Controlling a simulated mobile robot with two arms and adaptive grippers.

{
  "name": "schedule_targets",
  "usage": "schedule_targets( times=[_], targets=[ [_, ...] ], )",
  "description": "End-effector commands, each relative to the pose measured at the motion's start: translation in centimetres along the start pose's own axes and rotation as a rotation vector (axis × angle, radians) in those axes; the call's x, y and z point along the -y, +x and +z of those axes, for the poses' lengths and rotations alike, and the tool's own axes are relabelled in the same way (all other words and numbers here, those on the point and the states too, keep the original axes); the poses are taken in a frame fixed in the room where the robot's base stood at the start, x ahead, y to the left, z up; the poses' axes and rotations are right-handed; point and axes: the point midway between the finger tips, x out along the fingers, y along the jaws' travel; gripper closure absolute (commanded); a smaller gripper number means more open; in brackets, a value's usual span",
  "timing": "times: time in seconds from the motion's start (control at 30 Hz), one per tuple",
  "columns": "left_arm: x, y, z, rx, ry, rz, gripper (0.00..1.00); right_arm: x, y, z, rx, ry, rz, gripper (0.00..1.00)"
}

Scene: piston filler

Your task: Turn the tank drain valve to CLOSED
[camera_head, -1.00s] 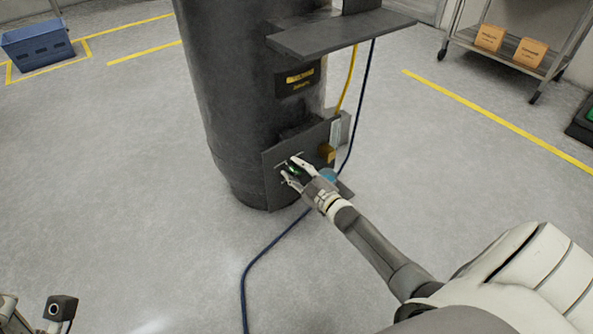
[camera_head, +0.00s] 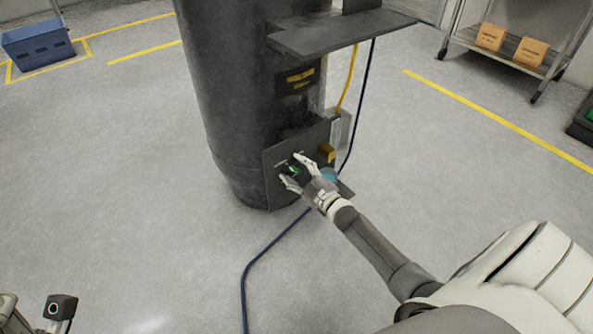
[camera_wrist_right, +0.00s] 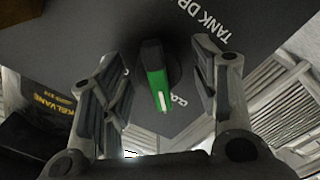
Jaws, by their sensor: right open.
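The tank drain valve is a dark knob with a green handle bearing a white line (camera_wrist_right: 158,88). It sits on a dark panel (camera_head: 276,193) low on the tank; in the head view its green part (camera_head: 295,169) shows between my fingers. My right gripper (camera_head: 296,172) is open at the panel. In the right wrist view its two fingers (camera_wrist_right: 158,60) stand on either side of the knob, with a gap on each side. White "TANK DR…" lettering (camera_wrist_right: 208,16) is partly cut off, and a lower label is mostly hidden behind the handle.
The dark tank (camera_head: 225,100) stands on the floor, with a grey shelf (camera_head: 340,33) above the panel. A yellow-brown block (camera_head: 327,152) is on the panel's right side. A blue hose (camera_head: 246,280) runs across the floor.

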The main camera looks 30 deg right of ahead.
Motion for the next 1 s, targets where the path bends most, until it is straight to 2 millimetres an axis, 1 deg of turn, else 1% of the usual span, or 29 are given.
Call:
schedule_targets(
  times=[0.17,0.27,0.33,0.47,0.7,0.8,0.9,1.0],
  targets=[
    [0.1,0.2,-0.1,-0.008,0.002,-0.002,0.60,0.0,-0.1,0.0,0.000,0.001,0.000,0.44],
    [0.1,0.1,-0.1,-0.006,0.002,-0.002,0.60,0.0,-0.6,0.1,0.001,0.000,-0.001,0.44],
    [0.1,0.1,-0.1,-0.004,0.001,-0.002,0.60,0.1,-1.3,0.1,0.002,0.000,-0.001,0.44],
    [0.0,0.1,0.0,-0.003,0.001,-0.001,0.60,0.1,-3.5,0.1,0.003,0.001,-0.002,0.44],
    [0.0,0.0,0.0,-0.001,0.000,-0.001,0.60,0.1,-8.1,0.1,0.002,0.000,-0.002,0.44],
    [0.0,0.0,0.0,-0.001,0.000,-0.001,0.60,0.1,-9.7,0.1,0.002,0.001,-0.002,0.44],
    [0.0,0.0,0.0,-0.001,0.000,-0.001,0.60,0.1,-10.9,0.1,0.002,0.001,-0.001,0.44],
    [0.0,0.0,0.0,0.000,0.000,0.000,0.60,0.1,-11.6,0.0,0.001,0.001,-0.001,0.44]
  ],
)
